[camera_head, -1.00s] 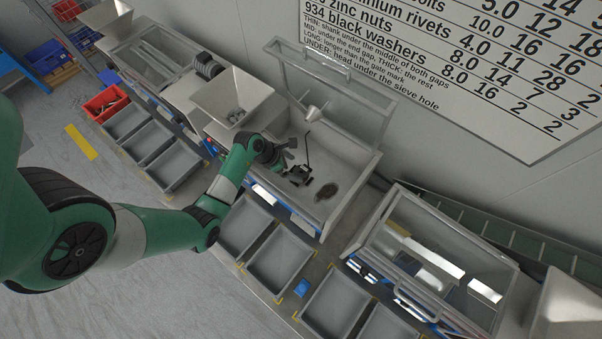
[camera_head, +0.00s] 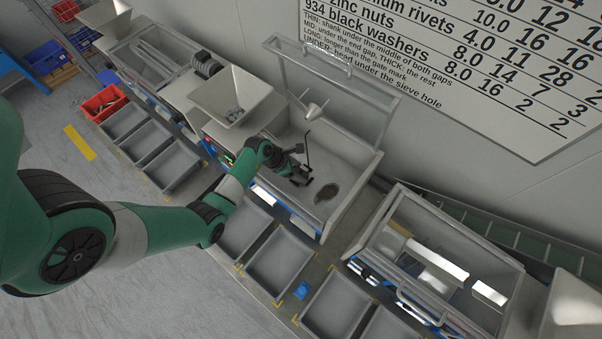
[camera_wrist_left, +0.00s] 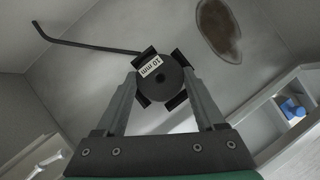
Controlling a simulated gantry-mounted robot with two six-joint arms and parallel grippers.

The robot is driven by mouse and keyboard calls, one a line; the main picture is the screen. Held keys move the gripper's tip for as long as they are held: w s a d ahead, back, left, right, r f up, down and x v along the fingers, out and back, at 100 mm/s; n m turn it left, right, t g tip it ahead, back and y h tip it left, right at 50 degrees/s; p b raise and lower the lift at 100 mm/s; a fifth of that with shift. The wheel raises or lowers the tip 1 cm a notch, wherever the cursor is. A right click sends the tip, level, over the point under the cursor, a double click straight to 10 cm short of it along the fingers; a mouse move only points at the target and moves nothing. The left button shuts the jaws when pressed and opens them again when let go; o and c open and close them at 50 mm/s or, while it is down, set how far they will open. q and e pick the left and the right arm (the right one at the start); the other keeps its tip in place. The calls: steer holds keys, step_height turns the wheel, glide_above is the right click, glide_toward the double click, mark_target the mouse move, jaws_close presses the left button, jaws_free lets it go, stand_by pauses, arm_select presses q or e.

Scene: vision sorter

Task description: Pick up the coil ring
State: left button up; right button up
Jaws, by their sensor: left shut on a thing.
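The ring is too small and dark to make out clearly there. My right gripper is not in view.
A bent dark rod (camera_wrist_left: 85,46) extends beside the ring. A brown oval patch (camera_head: 326,193) marks the bin floor. A raised clear lid (camera_head: 335,90) stands behind. A hopper (camera_head: 232,100) is to the left. Grey trays (camera_head: 278,265) line the front.

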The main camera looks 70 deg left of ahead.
mark_target(306, 170)
arm_select(q)
jaws_close()
steer(key=shift+r, duration=0.2)
steer(key=shift+r, duration=0.35)
step_height(306, 170, up, 3)
steer(key=shift+f+p, duration=0.1)
steer(key=shift+p, duration=0.7)
steer(key=s+d+r+p, duration=0.1)
steer(key=s+d+r, duration=0.2)
steer(key=s, duration=0.3)
steer(key=s+d+r+p, duration=0.2)
steer(key=s+d+r, duration=0.2)
steer(key=s+r, duration=0.2)
steer(key=shift+p, duration=0.3)
